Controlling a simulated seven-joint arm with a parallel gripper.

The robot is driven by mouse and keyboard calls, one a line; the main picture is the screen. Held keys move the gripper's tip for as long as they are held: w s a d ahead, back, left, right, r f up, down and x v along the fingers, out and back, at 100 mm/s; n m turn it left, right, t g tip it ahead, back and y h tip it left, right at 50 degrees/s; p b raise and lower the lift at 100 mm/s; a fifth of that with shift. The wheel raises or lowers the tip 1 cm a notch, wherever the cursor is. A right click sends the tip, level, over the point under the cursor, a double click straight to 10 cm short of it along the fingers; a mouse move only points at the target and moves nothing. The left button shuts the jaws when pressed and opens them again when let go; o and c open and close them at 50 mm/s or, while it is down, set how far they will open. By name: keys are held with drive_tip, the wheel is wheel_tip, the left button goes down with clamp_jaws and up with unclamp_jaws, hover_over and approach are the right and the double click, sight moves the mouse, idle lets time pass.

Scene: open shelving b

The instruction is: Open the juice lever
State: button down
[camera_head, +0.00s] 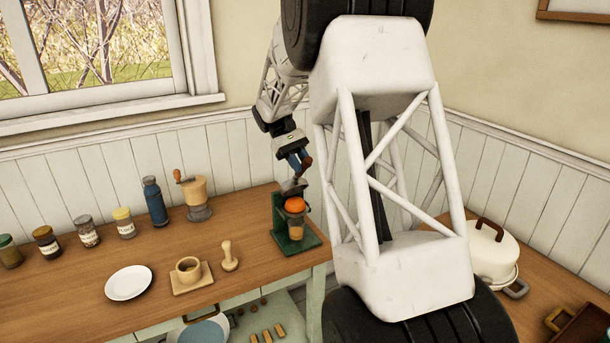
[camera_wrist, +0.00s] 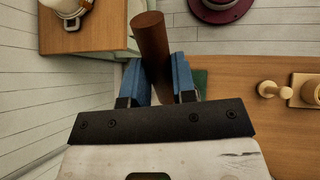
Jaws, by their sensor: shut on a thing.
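The green juicer (camera_head: 290,237) stands upright near the right end of the wooden counter in the head view. An orange (camera_head: 295,206) sits in its upper part, with an orange-coloured glass (camera_head: 296,228) below it. My gripper (camera_head: 300,162) is above the juicer, its blue fingers shut on the brown lever handle. In the wrist view the lever handle (camera_wrist: 151,36) is a brown cylinder between the blue fingers of my gripper (camera_wrist: 160,78). A green part of the juicer (camera_wrist: 200,84) shows behind the right finger. The lever's joint is too small to make out clearly.
Left of the juicer are a wooden tamper (camera_head: 229,257), a cup (camera_head: 188,269) on a square saucer, a white plate (camera_head: 128,283), a grinder (camera_head: 195,197), a blue bottle (camera_head: 155,203) and several jars. A white pot (camera_head: 492,252) stands on the right counter.

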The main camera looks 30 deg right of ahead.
drive_tip(key=shift+w+r+g, duration=0.35)
drive_tip(key=shift+w+g, duration=0.1)
drive_tip(key=shift+w, duration=0.1)
drive_tip(key=shift+w+r+g, duration=0.35)
drive_tip(key=shift+w+g, duration=0.1)
drive_tip(key=shift+w, duration=0.1)
drive_tip(key=c, duration=0.9)
unclamp_jaws()
drive_tip(key=shift+c, duration=0.2)
drive_tip(key=shift+r, duration=0.8)
wheel_tip(320, 180, up, 2)
drive_tip(key=shift+r, duration=0.1)
drive_tip(key=s+a, duration=0.2)
drive_tip(key=s, duration=0.5)
drive_tip(key=s+a+r, duration=0.1)
drive_tip(key=s+a, duration=0.1)
drive_tip(key=s, duration=0.6)
drive_tip(key=shift+s+a, duration=0.2)
drive_tip(key=shift+a, duration=0.05)
drive_tip(key=shift+r, duration=0.1)
drive_tip(key=shift+c, duration=0.3)
